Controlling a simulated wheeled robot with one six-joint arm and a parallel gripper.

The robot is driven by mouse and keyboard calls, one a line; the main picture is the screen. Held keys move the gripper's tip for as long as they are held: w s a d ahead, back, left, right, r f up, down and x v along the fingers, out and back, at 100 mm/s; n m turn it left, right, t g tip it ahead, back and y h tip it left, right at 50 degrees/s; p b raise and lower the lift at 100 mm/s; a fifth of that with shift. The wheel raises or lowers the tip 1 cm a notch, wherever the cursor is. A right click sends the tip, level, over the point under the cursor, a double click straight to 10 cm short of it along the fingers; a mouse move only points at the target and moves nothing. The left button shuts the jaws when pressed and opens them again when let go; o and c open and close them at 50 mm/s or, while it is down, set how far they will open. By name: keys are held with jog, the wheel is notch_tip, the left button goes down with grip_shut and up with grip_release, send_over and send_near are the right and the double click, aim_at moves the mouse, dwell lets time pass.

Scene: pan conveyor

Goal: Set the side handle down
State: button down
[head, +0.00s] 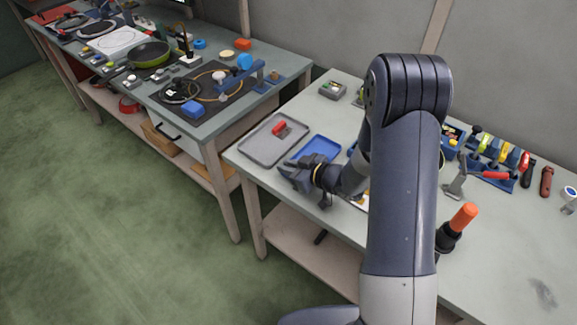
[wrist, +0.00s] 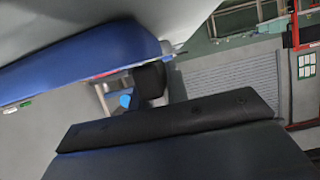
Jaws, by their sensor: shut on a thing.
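My gripper (head: 296,176) is shut, low by the front edge of the near table, just in front of the blue tray (head: 321,143). What it holds is mostly hidden in the head view; I take it for the side handle. In the wrist view a short black piece (wrist: 150,80), probably the side handle, shows beyond the dark gripper body. The blue tray fills the upper left of the wrist view (wrist: 85,62). I cannot tell whether the held piece touches anything.
A grey tray (head: 262,150) with a red item (head: 281,128) lies left of the blue tray. Several tools stand at the right, with an orange-handled one (head: 464,216) near the front. A second table (head: 215,118) with a pan (head: 149,54) stands at the left.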

jog(key=shift+s+f+b, duration=0.25)
jog(key=shift+f+b, duration=0.05)
jog(key=shift+f, duration=0.2)
jog(key=c, duration=1.4)
grip_release()
jog(key=shift+s+f, duration=0.1)
jog(key=shift+f, duration=0.1)
jog(key=shift+r+p, duration=0.6)
jog(key=shift+p, duration=0.05)
jog(key=v, duration=1.2)
jog(key=shift+w+r+b, duration=0.2)
jog(key=shift+w+b, duration=0.1)
jog(key=shift+b, duration=0.1)
